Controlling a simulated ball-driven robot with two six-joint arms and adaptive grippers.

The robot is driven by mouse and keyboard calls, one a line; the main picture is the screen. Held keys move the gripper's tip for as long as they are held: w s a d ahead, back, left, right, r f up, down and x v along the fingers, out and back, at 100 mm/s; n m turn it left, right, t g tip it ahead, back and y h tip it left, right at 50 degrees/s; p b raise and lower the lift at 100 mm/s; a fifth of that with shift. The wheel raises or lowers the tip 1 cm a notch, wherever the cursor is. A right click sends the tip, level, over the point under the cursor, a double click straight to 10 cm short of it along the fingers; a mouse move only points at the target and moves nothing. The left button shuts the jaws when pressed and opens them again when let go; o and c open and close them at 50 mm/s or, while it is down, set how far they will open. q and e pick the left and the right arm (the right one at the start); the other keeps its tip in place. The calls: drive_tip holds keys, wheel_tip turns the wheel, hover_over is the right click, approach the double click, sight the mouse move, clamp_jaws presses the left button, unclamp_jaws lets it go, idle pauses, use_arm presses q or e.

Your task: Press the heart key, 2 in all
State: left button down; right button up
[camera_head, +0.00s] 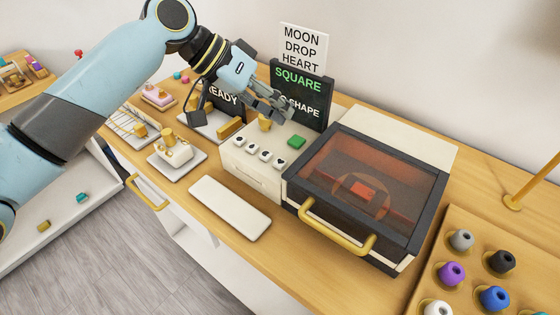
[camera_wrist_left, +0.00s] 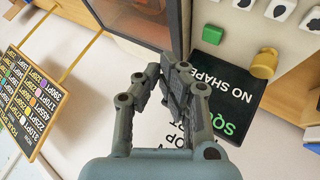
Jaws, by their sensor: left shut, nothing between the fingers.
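A cream machine (camera_head: 240,166) carries a row of white keys with small black symbols (camera_head: 259,152). The symbols are too small to tell which is the heart key. Some keys also show at the top of the left wrist view (camera_wrist_left: 280,10). A dark screen (camera_head: 300,92) behind them reads "SQUARE" in green, with "NO SHAPE" below. A sign (camera_head: 302,46) reads "MOON DROP HEART". My left gripper (camera_head: 284,114) is shut and empty, above the back of the machine, in front of the screen and apart from the keys. It shows in the wrist view (camera_wrist_left: 168,76). My right gripper is not in view.
A green button (camera_head: 296,142) and a gold knob (camera_head: 265,123) are on the machine near the keys. A dark-lidded oven-like box (camera_head: 385,165) with a gold handle stands right of them. A white tray (camera_head: 230,207) lies in front. A wooden rack (camera_head: 470,222) holds several colored pieces.

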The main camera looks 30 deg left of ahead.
use_arm(q)
drive_tip(key=b, duration=0.7)
hover_over(279, 159)
wheel_tip(279, 159, down, 6)
drive_tip(key=shift+f, duration=1.2)
drive_tip(key=shift+f, duration=0.15)
drive_tip(key=shift+f, duration=0.3)
